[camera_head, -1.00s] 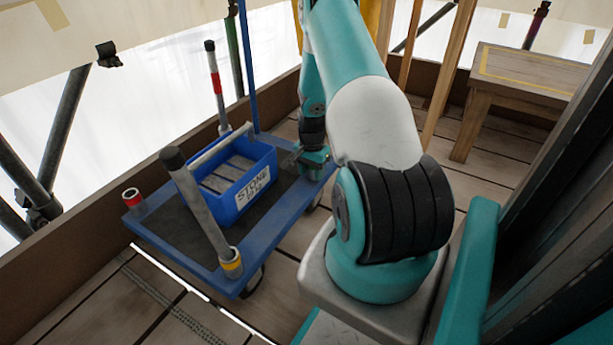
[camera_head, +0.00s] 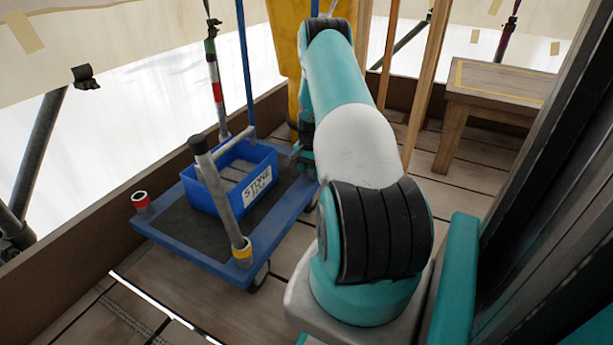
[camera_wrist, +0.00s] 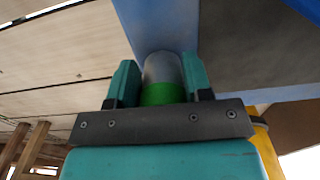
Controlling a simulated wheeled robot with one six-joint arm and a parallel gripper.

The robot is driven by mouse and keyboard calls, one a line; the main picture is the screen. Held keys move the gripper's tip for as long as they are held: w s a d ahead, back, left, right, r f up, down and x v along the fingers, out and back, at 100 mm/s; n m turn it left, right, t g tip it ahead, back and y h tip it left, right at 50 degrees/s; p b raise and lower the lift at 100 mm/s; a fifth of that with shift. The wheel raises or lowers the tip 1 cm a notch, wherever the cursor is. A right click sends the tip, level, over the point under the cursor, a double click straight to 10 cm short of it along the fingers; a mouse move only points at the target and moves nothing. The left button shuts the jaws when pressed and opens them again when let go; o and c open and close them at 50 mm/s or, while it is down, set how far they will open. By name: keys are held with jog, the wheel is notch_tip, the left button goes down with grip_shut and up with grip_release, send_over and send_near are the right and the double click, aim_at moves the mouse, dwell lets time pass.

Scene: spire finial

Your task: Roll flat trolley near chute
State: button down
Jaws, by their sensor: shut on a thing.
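The flat trolley (camera_head: 187,250) is a low blue platform with a dark deck, standing on the plank floor at left of centre in the head view. A yellow-banded grey post (camera_head: 222,195) stands at its near corner. My gripper (camera_wrist: 160,88) is shut on a grey post with a green band (camera_wrist: 162,72) at the trolley's blue edge. In the head view my gripper is at the trolley's right far corner, partly hidden by my arm. A yellow upright form (camera_head: 287,45), probably the chute, stands just beyond the trolley's far end, partly behind my arm.
A blue crate labelled STONE (camera_head: 258,187) rides on the deck. A low brown board (camera_head: 100,228) edges the floor close to the trolley's left. Wooden uprights (camera_head: 425,80) and a wooden bench (camera_head: 500,90) stand back right. Planks in the foreground are clear.

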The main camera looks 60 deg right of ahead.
jog(key=shift+d, duration=0.15)
jog(key=shift+c, duration=2.4)
grip_release()
notch_tip(320, 180, up, 17)
jog(key=p, duration=0.9)
jog(key=shift+r, duration=0.2)
